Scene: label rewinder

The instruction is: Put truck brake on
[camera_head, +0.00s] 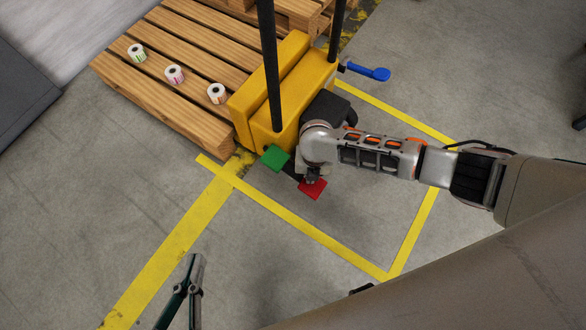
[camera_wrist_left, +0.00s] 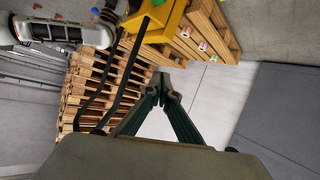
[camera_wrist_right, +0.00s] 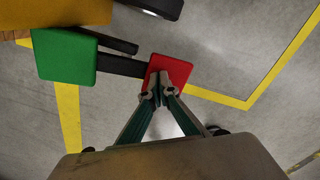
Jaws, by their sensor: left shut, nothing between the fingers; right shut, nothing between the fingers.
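The yellow truck (camera_head: 283,95) stands against a wooden pallet, with a green pedal (camera_head: 274,158) and a red pedal (camera_head: 313,189) low on its near side. Which pedal is the brake is not labelled. My right gripper (camera_wrist_right: 157,92) is shut and empty; in the right wrist view its tips overlap the red pedal (camera_wrist_right: 170,72), though I cannot tell whether they touch it. The green pedal (camera_wrist_right: 64,56) is to their left. In the head view my right wrist covers most of that gripper. My left gripper (camera_head: 194,262) is shut and empty above the floor, away from the truck.
The wooden pallet (camera_head: 170,95) carries several small label rolls (camera_head: 175,75). A blue handle (camera_head: 368,72) sticks out at the truck's right. Dark upright bars (camera_head: 269,50) rise from the truck. Yellow floor lines (camera_head: 310,230) frame it; the floor at front left is clear.

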